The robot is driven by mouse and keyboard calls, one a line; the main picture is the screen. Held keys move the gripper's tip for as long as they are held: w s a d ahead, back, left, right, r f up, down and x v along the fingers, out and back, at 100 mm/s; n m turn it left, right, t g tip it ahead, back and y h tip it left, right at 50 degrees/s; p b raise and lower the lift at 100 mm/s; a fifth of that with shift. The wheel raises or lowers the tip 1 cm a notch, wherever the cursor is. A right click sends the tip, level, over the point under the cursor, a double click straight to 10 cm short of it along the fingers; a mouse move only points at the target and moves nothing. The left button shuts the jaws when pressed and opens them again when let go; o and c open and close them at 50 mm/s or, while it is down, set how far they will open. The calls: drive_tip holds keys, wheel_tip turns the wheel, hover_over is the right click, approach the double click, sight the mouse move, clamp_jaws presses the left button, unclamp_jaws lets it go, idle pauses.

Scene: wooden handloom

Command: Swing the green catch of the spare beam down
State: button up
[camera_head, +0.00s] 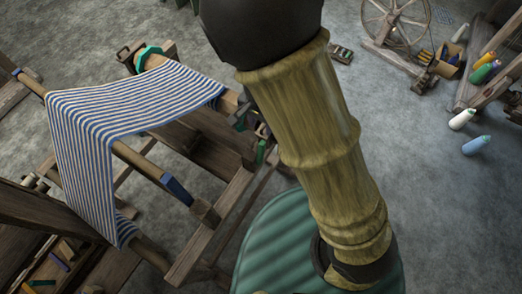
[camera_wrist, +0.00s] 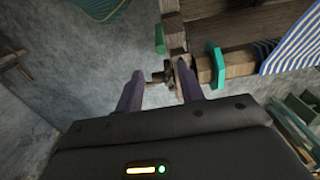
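In the wrist view my gripper (camera_wrist: 159,70) is open, with two purple fingers apart. A dark wooden peg (camera_wrist: 158,77) shows between the fingers, at the end of a wooden beam (camera_wrist: 240,62). A green collar (camera_wrist: 217,68) sits around that beam, right of the fingers. A small upright green piece (camera_wrist: 160,40), possibly the catch, is on the post beyond the fingertips. I cannot tell whether any finger touches the beam end. In the head view a green piece (camera_head: 261,152) shows at the loom's right side; my arm hides the gripper.
Blue-and-white striped cloth (camera_head: 135,95) lies over the loom's beams. A wooden side rail (camera_head: 210,225) runs beside my arm. Grey floor (camera_head: 420,210) is clear between.

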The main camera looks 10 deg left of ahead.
sight(261, 151)
idle(0.3)
wheel_tip(261, 151, down, 18)
drive_tip(key=b, duration=0.4)
drive_tip(key=shift+r, duration=0.25)
clamp_jaws()
